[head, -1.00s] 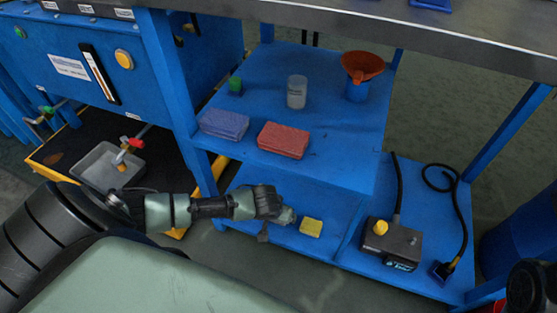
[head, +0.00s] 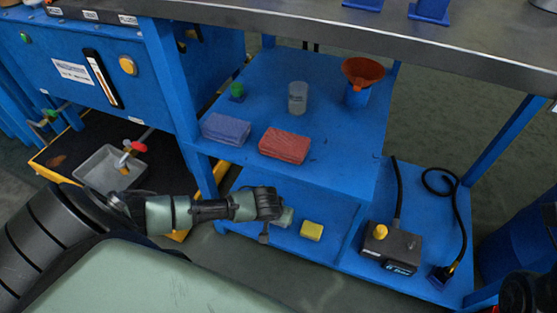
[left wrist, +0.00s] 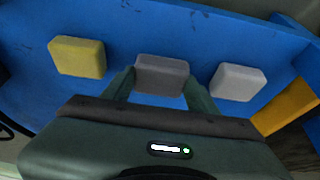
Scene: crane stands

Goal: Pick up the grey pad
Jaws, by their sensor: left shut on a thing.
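The grey pad (left wrist: 161,75) sits between the two fingers of my left gripper (left wrist: 160,84) in the left wrist view. The fingers are shut on its sides, and the blue shelf lies right behind it. In the head view my left gripper (head: 284,217) is low over the lower blue shelf, left of a yellow pad (head: 312,231). The hand largely hides the grey pad there. My right gripper is not in view; only a dark part of my right arm shows at the lower right corner.
In the left wrist view the yellow pad (left wrist: 77,57) and a whitish pad (left wrist: 238,82) flank the grey one. A black box with a cable (head: 391,247) stands on the lower shelf. The upper shelf (head: 340,140) above holds blue and red pads, a cup and a funnel.

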